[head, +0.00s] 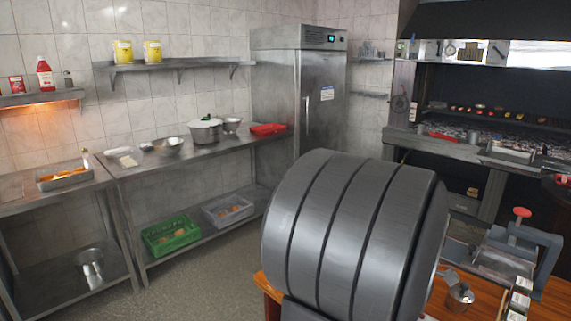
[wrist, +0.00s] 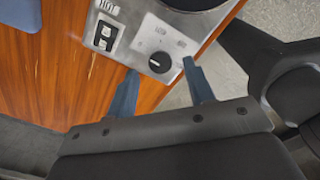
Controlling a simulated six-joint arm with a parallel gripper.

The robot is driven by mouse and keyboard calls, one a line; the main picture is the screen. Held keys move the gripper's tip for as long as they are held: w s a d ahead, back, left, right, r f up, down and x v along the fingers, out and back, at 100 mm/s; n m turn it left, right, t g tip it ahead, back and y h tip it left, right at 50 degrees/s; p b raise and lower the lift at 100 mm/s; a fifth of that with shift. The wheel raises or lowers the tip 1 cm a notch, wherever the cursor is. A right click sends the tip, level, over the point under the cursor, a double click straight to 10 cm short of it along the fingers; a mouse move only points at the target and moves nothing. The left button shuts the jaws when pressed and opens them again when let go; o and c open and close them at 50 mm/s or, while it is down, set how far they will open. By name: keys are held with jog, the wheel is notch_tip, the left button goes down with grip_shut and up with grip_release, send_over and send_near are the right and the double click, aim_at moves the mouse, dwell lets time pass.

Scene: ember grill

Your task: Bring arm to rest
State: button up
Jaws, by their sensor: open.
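The fingers point at the front of a metal appliance panel (wrist: 140,42) with a black knob (wrist: 160,62) and switches (wrist: 104,36). The panel sits on a wooden surface (wrist: 50,60). I cannot tell whether the fingertips touch the panel. In the head view, a large grey ribbed cylinder, likely a link of my arm, fills the lower middle and hides what is behind it. I cannot make out my gripper there.
In the head view, a wooden counter (head: 553,302) with a small metal pot (head: 460,295) is at lower right. A steel bench (head: 120,172) with bowls and a steel fridge (head: 300,95) stand at left and back. The grill (head: 480,135) is at right. Floor is free at left.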

notch_tip(320, 180, up, 15)
notch_tip(320, 180, down, 17)
jog(key=shift+f, duration=0.2)
jog(key=shift+r+m, duration=0.25)
jog(key=shift+m, duration=0.65)
jog(key=m, duration=0.6)
jog(key=shift+m, duration=0.4)
jog(key=m, duration=0.4)
jog(key=shift+m, duration=2.2)
jog(key=shift+o, duration=0.2)
